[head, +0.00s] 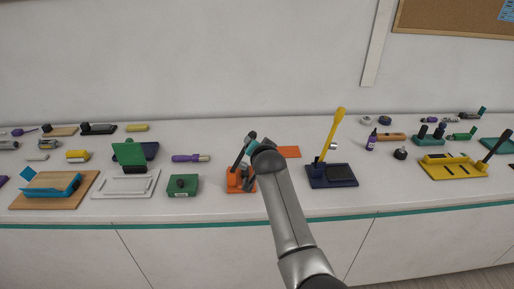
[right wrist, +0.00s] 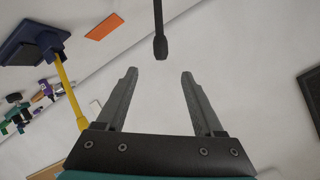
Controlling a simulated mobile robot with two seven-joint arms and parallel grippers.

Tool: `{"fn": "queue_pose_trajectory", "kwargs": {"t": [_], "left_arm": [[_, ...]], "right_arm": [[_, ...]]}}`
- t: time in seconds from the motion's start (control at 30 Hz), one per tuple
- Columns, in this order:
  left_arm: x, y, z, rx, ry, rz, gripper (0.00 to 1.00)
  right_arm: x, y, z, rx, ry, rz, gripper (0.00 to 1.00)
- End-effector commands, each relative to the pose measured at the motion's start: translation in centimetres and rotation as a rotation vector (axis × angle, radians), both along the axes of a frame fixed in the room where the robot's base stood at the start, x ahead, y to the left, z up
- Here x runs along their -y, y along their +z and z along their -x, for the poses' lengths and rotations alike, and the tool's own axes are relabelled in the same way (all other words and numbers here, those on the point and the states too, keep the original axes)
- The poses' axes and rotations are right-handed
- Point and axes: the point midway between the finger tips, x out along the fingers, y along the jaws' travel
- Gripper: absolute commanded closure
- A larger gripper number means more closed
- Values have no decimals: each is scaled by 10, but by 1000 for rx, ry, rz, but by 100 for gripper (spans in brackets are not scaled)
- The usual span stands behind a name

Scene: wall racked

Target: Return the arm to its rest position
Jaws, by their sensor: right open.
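My right arm (head: 289,205) reaches in from the bottom of the head view, over the counter's front edge. Its gripper (head: 247,165) is at an orange-based fixture (head: 236,186) with a dark lever, and overlaps part of it. In the right wrist view the gripper (right wrist: 160,75) is open, its two grey fingers apart with nothing between them. A dark rod with a thicker tip (right wrist: 160,46) ends just beyond the fingertips, apart from them. My left gripper is not in view.
An orange mat (head: 288,152) lies behind the arm. To the right is a navy base (head: 332,182) with an upright yellow lever (head: 335,128). A green box (head: 183,193) and a screwdriver-like purple tool (head: 185,158) lie left. Several other fixtures line the white counter; a wall stands behind.

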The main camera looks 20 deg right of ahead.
Motion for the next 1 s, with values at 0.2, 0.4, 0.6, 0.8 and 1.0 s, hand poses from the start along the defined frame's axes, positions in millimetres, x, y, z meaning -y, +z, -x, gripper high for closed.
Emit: {"fn": "queue_pose_trajectory", "kwargs": {"t": [0.2,0.4,0.6,0.8,1.0], "left_arm": [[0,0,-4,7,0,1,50],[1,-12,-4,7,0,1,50],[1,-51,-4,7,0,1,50],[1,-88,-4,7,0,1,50],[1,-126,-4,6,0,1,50]], "right_arm": [[0,0,0,0,0,0,31],[-4,-41,10,-47,27,27,31],[-17,-175,53,-204,136,122,31],[-29,-313,122,-373,270,218,31],[-34,-438,212,-540,410,296,31]]}}
